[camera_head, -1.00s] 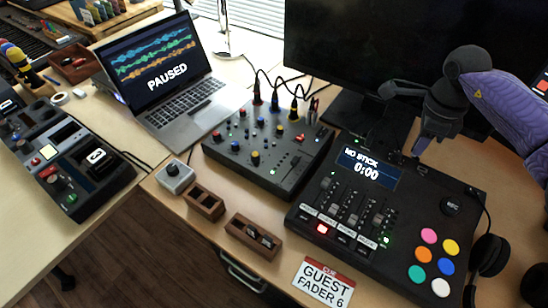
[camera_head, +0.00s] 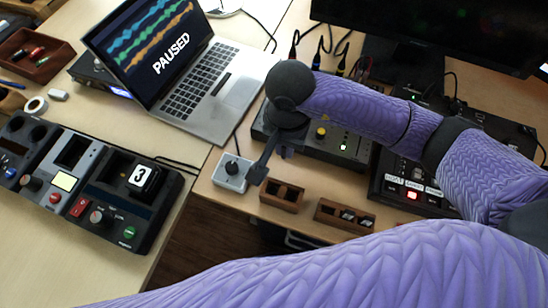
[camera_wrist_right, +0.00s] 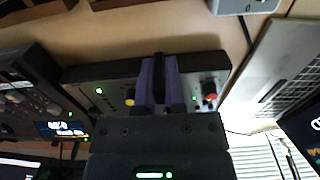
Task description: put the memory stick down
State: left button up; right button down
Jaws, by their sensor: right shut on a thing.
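In the right wrist view my right gripper (camera_wrist_right: 160,62) is shut on a dark, narrow thing (camera_wrist_right: 159,78), apparently the memory stick. Its shape is mostly hidden between the fingers, and I cannot make it out in the head view. One wooden holder (camera_head: 282,205) has two empty-looking compartments. The other wooden holder (camera_head: 345,226) has dark pieces in it. My left gripper is not in view.
The mixer (camera_head: 340,150) lies behind the holders, partly covered by my right arm. The laptop (camera_head: 190,100) stands behind the grey box. A control panel (camera_head: 85,180) with a "3" display is on the left table. A gap showing floor separates the tables.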

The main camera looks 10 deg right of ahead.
aim_at(284, 169)
notch_tip(284, 169, down, 6)
jog(key=shift+s+d+f+b, duration=0.1)
jog(key=shift+b, duration=0.85)
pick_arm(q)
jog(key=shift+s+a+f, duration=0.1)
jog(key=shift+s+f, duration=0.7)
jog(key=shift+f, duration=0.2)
pick_arm(e)
jog(key=shift+f+b, duration=0.4)
jog(key=shift+f, duration=0.05)
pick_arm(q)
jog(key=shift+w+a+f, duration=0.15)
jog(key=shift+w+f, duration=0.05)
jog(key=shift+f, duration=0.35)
pick_arm(e)
jog(key=c, duration=0.7)
grip_release()
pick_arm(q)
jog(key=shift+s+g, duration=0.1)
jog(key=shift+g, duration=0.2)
